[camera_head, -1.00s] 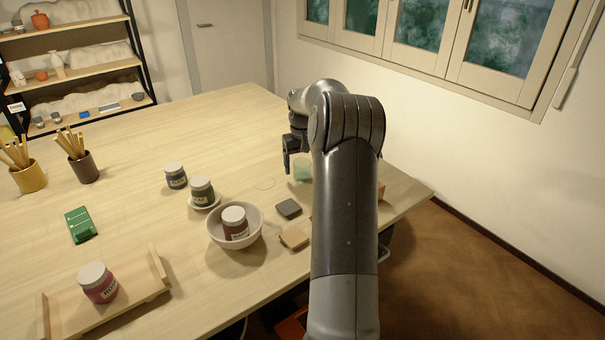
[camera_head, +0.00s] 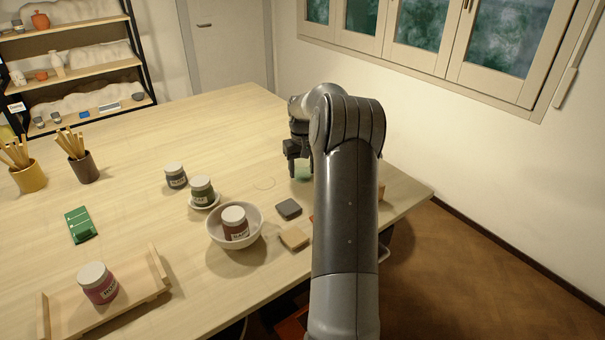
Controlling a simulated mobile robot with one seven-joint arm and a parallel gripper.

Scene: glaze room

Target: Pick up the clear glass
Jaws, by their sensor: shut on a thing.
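The clear glass (camera_head: 301,171) has a pale green tint and stands on the right part of the wooden table, partly hidden behind my arm. My gripper (camera_head: 297,163) is at the glass, with a dark finger on its left side, and is shut on it. The other finger is hidden or hard to make out. I cannot tell whether the glass is clear of the table top.
A wooden rack (camera_head: 152,292) is at front left. The table's (camera_head: 215,125) far middle is clear.

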